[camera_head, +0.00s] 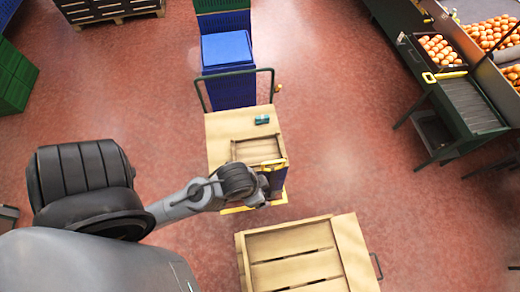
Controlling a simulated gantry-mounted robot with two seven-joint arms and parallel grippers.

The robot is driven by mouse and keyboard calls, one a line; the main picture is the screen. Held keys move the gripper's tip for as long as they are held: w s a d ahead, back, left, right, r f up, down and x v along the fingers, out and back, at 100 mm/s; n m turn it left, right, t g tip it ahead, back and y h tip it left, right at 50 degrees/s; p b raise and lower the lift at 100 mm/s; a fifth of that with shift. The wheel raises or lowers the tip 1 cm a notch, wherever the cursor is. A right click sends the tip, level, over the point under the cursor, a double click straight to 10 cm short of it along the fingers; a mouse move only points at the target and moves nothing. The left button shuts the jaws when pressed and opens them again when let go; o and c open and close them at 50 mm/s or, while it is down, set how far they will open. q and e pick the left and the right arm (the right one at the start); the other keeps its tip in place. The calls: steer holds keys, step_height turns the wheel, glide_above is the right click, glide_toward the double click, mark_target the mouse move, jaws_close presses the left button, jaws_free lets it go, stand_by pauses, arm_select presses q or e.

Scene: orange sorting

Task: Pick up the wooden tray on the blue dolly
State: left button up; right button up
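A dolly stands in the middle of the head view, with a dark green push handle (199,95), a light wooden top (225,125) and a strip of blue (279,180) at its lower right. A shallow slatted wooden tray (243,152) lies on its near part. My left gripper (262,200) is at the dolly's near end, just below the tray; its wrist covers the tray's near side. The fingers are too small and hidden to tell open from shut, and I cannot tell whether they touch anything. My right gripper is not in view.
A larger slatted wooden tray (247,246) is at the bottom centre, cut by the frame. Blue crates (226,48) stand behind the dolly. A small green item (262,119) lies on its top. A dark sorting bench (466,105) with oranges is at right; red floor between is clear.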

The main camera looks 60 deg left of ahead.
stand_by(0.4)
arm_select(q)
steer(key=c, duration=0.6)
